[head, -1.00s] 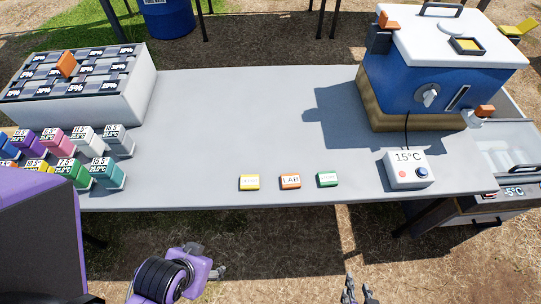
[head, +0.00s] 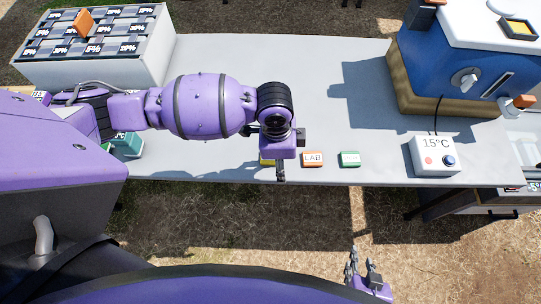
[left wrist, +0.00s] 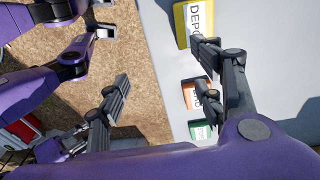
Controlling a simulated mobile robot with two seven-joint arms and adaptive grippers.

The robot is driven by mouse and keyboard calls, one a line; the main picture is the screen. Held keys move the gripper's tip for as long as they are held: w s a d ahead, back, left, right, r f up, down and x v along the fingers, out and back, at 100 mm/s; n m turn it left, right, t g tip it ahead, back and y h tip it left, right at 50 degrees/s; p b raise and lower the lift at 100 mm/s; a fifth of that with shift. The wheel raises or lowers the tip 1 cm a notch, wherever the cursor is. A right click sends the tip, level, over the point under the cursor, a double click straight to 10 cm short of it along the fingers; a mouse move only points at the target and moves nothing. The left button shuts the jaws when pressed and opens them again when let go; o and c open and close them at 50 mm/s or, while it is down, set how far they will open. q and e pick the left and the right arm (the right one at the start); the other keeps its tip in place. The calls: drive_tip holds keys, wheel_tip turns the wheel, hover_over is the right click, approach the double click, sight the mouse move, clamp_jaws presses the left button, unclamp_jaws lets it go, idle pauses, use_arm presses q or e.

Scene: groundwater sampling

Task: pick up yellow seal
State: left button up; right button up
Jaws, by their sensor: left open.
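The yellow seal (head: 266,161) is a small flat block on the table's front edge, mostly hidden by my left gripper in the head view. In the left wrist view the yellow seal (left wrist: 193,22) shows a white label reading "DEPO", cut off by the top edge. My left gripper (head: 291,157) is over the front edge, close to the yellow seal. In the left wrist view the left gripper (left wrist: 160,60) has its fingers apart with nothing between them; one fingertip overlaps the seal in the picture. My right gripper (head: 361,268) is open and empty, in front of the table.
An orange LAB block (head: 312,159) and a green block (head: 350,159) lie right of the yellow seal. A white 15°C box (head: 433,156) and a blue cooler (head: 460,65) stand at the right. A labelled rack (head: 95,68) stands at the back left. The table's middle (head: 310,70) is clear.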

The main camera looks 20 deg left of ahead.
use_arm(q)
drive_tip(key=shift+y, duration=0.6)
drive_tip(key=w+a, duration=0.1)
drive_tip(key=w+a+r, duration=0.1)
drive_tip(key=w, duration=0.1)
drive_tip(key=w+a+r, duration=0.1)
drive_tip(key=a, duration=0.1)
drive_tip(key=shift+w+r, duration=0.1)
drive_tip(key=shift+w, duration=0.25)
drive_tip(key=shift+w+a+f, duration=0.1)
drive_tip(key=shift+a+f, duration=0.05)
drive_tip(key=shift+f, duration=0.1)
drive_tip(key=f, duration=0.7)
drive_tip(key=shift+s, duration=0.25)
drive_tip(key=c, duration=1)
